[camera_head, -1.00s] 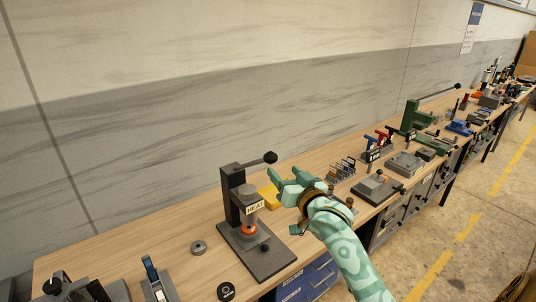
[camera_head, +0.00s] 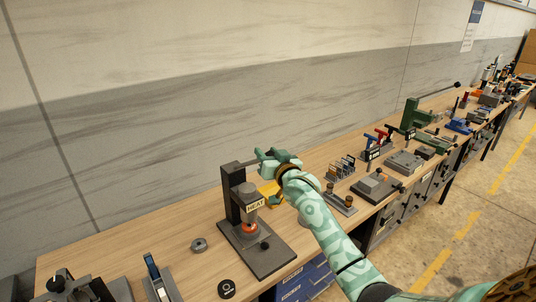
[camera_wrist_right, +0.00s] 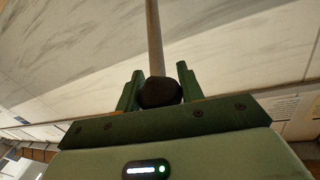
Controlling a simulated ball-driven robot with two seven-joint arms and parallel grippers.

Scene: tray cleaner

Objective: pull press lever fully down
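The black press (camera_head: 232,203) stands on the bench with a grey cylinder and a "HEAT" label (camera_head: 255,206). Its lever (camera_head: 247,163) sticks out to the right from the top of the column, roughly level. My right gripper (camera_head: 268,157) is at the lever's outer end and hides the knob in the head view. In the right wrist view, the dark knob (camera_wrist_right: 159,92) sits between the two green fingers (camera_wrist_right: 158,84), filling the gap, with the lever shaft (camera_wrist_right: 154,38) running away from it. My left gripper is not in view.
A grey ring (camera_head: 199,245) and a black disc (camera_head: 226,289) lie left of and in front of the press. Other fixtures, including a green press (camera_head: 412,115), line the bench to the right. The wall is behind.

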